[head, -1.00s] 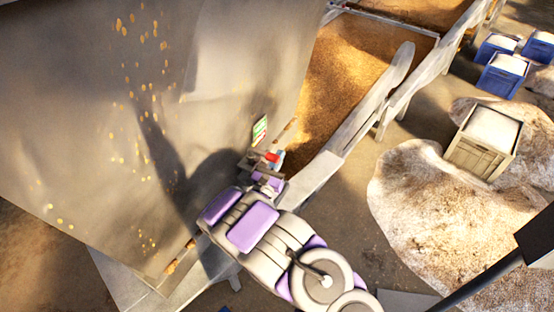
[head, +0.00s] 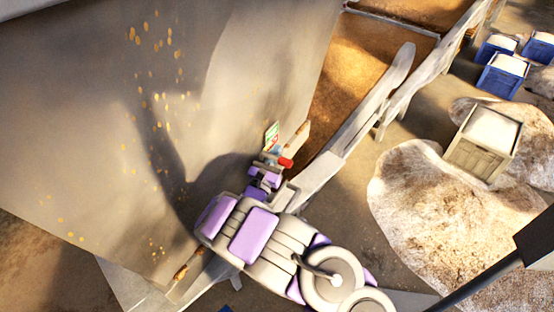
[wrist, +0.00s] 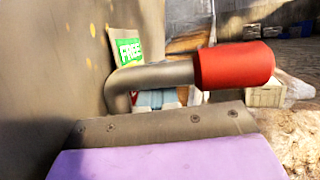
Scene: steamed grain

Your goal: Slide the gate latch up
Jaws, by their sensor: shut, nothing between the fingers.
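The latch is a bent grey metal handle with a red grip (head: 286,162) at the lower right side of the large grey panel (head: 235,110). In the wrist view the grey rod (wrist: 150,76) runs right into the red grip (wrist: 235,65). A green label reading "FREE" (wrist: 129,51) is behind the rod; it also shows in the head view (head: 271,134). My gripper (head: 268,165) is shut and empty, beside the handle. In the wrist view its flat grey jaw (wrist: 165,124) lies just below the rod and grip; I cannot tell whether they touch.
A trough of brown grain (head: 350,62) with pale wooden rails extends behind the panel. At the right are pale grain heaps (head: 415,215), a wooden crate (head: 483,150) and blue crates (head: 502,80). Bare ground lies between rail and heaps.

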